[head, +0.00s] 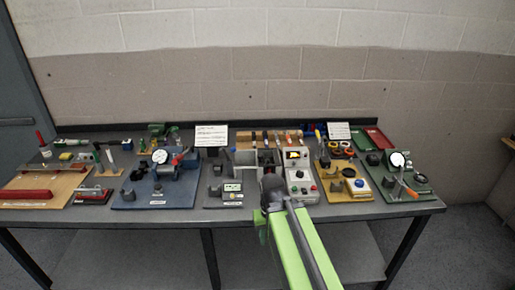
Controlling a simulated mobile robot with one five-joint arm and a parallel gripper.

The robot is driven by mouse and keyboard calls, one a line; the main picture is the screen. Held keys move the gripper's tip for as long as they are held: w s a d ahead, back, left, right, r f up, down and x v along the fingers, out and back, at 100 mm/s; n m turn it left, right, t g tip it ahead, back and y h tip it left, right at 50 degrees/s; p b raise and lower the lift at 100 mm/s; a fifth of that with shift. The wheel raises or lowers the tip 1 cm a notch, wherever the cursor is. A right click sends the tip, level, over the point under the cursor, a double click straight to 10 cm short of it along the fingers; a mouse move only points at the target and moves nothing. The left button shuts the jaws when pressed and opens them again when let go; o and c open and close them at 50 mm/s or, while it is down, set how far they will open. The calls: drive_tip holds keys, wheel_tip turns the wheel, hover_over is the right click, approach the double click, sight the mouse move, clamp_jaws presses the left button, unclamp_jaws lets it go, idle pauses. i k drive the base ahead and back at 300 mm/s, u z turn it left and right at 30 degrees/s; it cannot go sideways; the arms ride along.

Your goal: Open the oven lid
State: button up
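A light grey control box (301,178) with a small yellow display and red and green buttons stands at the middle of the bench. Just left of it is a dark grey boxy unit (268,158), which may be the oven. I cannot make out its lid or whether it is open. My green arm reaches up from the bottom of the view. My gripper (271,184) is dark and small, in front of this unit and covering its lower part. Whether it touches anything, and whether its fingers are apart, cannot be told.
The long grey bench (240,215) carries a blue board (140,198) with a gauge at left, a yellow board (343,192) and a green board (398,190) at right, and a wooden tool rack (245,141) behind. The bench's front strip is mostly clear.

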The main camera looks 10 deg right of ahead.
sight(260, 156)
drive_tip(key=u, duration=0.4)
drive_tip(key=i, duration=0.9)
drive_tip(key=u, duration=0.65)
